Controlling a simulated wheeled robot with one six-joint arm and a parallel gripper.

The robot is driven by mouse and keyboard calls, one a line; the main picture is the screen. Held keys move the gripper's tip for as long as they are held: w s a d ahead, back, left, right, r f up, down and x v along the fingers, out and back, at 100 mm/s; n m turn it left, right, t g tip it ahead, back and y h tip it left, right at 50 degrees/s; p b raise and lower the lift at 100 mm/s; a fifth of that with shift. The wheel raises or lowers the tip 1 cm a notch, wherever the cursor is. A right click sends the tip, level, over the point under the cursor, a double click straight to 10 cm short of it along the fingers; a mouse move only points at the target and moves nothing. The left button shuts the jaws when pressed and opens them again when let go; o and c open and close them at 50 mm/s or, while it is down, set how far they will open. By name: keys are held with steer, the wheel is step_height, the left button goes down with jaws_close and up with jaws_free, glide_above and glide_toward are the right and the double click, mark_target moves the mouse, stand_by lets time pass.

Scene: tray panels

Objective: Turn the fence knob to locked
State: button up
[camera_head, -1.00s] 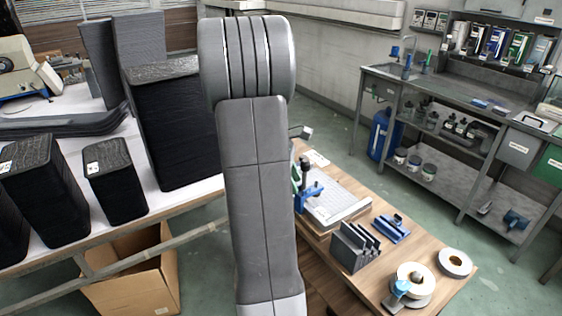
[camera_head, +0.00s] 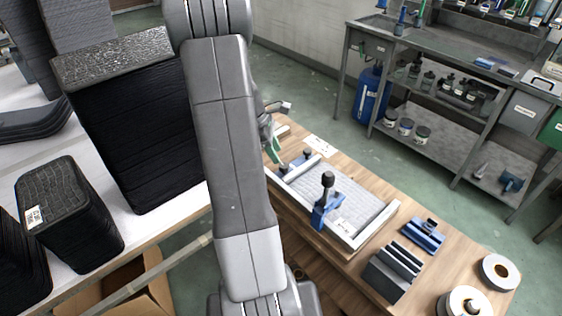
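A white-framed tray panel (camera_head: 376,225) with a pale ruled surface lies on the wooden table. A blue fence bracket (camera_head: 325,215) sits across its near side and carries an upright black knob (camera_head: 327,181), which I take to be the fence knob. I cannot read whether it is locked. A second small blue part with a dark top (camera_head: 304,157) is at the panel's far left. My gripper (camera_head: 275,118) shows only in part past the right edge of my arm, left of the panel and apart from the knob. Its fingers are too hidden to judge.
A blue block (camera_head: 423,234), a dark slotted rack (camera_head: 392,271) and tape rolls (camera_head: 497,272) stand on the table's right part. Tall black stacks (camera_head: 140,120) fill the white table at left. A grey workbench (camera_head: 440,70) stands at the back right. Green floor lies between.

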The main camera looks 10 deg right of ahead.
mark_target(283, 165)
steer(key=x, duration=0.5)
steer(key=shift+f, duration=0.1)
steer(key=c, duration=0.7)
